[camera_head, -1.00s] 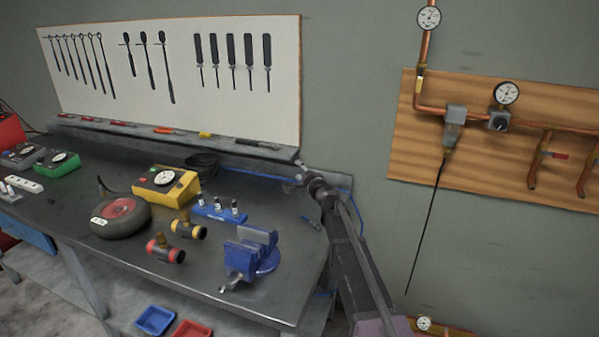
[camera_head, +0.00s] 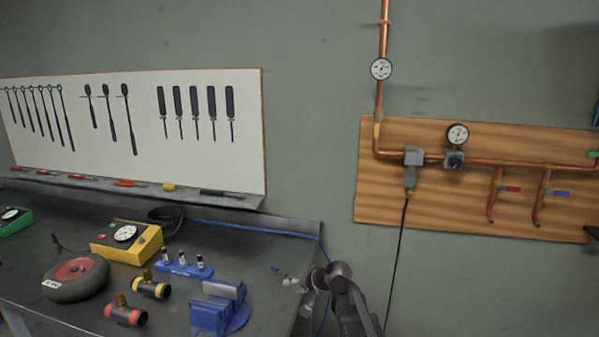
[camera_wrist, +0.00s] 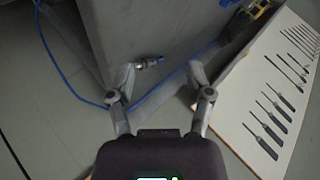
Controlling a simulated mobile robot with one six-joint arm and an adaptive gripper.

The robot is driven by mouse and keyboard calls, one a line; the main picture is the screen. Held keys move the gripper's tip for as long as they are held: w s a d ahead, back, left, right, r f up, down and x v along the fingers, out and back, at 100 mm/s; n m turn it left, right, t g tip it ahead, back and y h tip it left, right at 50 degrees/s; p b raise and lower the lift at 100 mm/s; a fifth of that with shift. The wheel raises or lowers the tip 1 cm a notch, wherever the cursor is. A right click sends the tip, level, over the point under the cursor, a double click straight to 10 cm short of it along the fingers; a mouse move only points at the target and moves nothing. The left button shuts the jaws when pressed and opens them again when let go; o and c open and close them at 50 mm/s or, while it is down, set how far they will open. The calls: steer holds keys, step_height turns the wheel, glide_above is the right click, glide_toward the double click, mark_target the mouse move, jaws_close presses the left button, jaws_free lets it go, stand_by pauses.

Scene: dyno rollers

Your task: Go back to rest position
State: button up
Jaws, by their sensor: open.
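My gripper (camera_wrist: 161,76) is open and empty in the wrist view, its two fingers spread wide apart. A metal coupling (camera_wrist: 147,62) on a blue hose shows beyond and between the fingers; I cannot tell its exact distance. In the head view my arm reaches up from the bottom, right of the workbench (camera_head: 285,230), near its right corner. The fingertips are hard to make out there. No object is held.
A blue vise (camera_head: 222,308) stands near the bench's right end. A blue vial rack (camera_head: 184,267), yellow meter box (camera_head: 127,241) and round wheel (camera_head: 76,277) are left of it. A tool panel (camera_head: 135,130) and copper-pipe board (camera_head: 470,190) are on the wall.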

steer(key=s+d+f+g+h, duration=0.3)
steer(key=s+d+h, duration=0.1)
steer(key=s+d, duration=0.5)
steer(key=s+d+f+n+g+h, duration=0.1)
steer(key=s+d+f+g+h, duration=0.2)
steer(key=s+d, duration=0.6)
steer(key=s+f+h, duration=0.1)
steer(key=s, duration=0.2)
steer(key=shift+s+d, duration=0.15)
steer(key=shift+d, duration=0.1)
